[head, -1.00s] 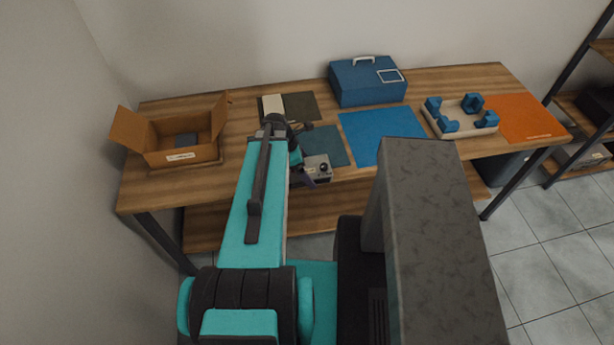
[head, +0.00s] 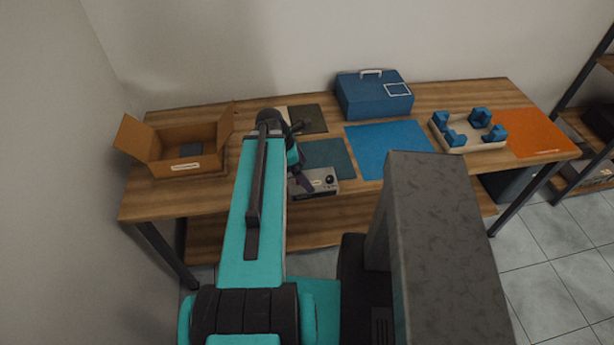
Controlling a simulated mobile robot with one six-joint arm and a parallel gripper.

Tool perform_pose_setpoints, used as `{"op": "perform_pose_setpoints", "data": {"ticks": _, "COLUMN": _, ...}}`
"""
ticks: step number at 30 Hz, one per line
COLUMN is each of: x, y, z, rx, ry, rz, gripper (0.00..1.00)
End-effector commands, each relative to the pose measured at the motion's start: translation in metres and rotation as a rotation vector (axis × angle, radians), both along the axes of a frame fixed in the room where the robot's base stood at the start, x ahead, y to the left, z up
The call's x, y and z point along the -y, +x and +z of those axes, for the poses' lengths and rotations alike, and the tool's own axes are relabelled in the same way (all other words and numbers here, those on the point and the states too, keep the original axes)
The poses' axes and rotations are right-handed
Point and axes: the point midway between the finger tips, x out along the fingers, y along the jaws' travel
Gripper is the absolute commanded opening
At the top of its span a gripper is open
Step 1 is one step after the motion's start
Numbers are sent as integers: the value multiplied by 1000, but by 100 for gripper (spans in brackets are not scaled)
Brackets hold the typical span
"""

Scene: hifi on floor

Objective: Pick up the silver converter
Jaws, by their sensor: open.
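The silver converter (head: 322,183) is a small grey box with a dark round knob on its front face. It sits at the front edge of the wooden table, by the teal mat, partly hidden by my arm and gripper. My gripper (head: 303,183) is at the left part of the converter as seen from the head, with its dark fingers pointing down. It is open. Whether the fingers are around the converter or above it, I cannot tell.
On the wooden table (head: 190,205) stand an open cardboard box (head: 182,165) at left, a blue toolbox (head: 375,97) at the back and a cradle with blue blocks (head: 468,133) at right.

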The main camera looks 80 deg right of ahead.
Motion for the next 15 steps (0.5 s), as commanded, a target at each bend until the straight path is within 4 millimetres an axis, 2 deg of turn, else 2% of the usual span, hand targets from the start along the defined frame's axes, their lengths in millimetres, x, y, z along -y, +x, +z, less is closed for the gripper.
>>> {"op": "perform_pose_setpoints", "data": {"ticks": 15, "x": -5, "y": 15, "z": 41, "rx": 1, "ry": -2, "rz": 0, "gripper": 96}}
